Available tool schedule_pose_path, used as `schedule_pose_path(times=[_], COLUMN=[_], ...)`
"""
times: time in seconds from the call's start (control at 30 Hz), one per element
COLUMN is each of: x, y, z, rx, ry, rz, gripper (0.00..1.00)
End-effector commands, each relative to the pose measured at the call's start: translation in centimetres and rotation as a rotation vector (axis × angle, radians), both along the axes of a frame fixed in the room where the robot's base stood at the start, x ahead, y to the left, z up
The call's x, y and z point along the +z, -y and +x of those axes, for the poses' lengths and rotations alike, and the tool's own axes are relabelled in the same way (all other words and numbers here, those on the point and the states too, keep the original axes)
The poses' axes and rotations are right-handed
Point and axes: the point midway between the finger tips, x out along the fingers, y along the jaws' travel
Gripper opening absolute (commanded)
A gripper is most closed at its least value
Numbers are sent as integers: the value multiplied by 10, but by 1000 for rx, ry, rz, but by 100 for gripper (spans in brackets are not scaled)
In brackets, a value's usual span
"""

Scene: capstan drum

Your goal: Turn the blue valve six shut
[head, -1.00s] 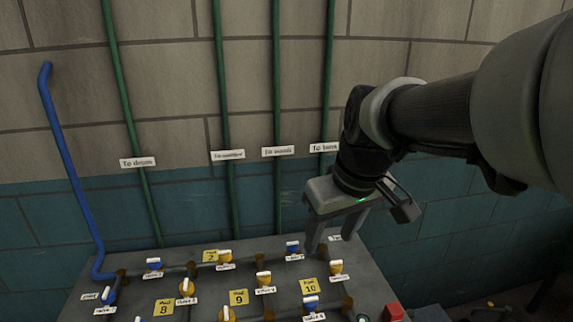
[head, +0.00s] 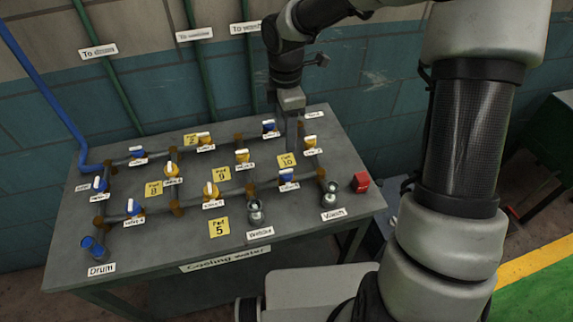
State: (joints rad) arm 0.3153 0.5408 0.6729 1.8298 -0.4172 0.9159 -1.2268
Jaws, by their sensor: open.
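Several blue valves with white handles sit on the pipe grid of a grey table. One is at the back (head: 269,127), and another is at the front right (head: 287,175). Others are at the left (head: 100,184), back left (head: 137,152) and front left (head: 133,207). The small valve labels are too blurred for me to tell which is valve six. My gripper (head: 292,147) points down over the back right of the grid, just right of the back blue valve and behind the front-right one. It is open and seen nearly edge-on. I cannot tell whether its fingertips touch anything.
Yellow valves (head: 242,155) stand among the blue ones, with yellow pad cards (head: 219,227) between pipes. A red box (head: 360,182) is at the right edge. The wall is behind.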

Motion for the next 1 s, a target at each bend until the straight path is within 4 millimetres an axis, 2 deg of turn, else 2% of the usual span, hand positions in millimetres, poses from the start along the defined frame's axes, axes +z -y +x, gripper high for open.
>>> schedule_pose_path(times=[0.1, 0.4, 0.6, 0.8, 1.0], x=[-28, -94, -129, -146, -149], y=[-1, -1, -1, -1, 0], z=[-2, -2, -2, -1, -1], rx=[2, -1, -2, -2, -3], ry=[-5, -6, -3, -1, 0], rz=[1, 1, 1, 1, 0], gripper=[51, 51, 51, 51, 51])
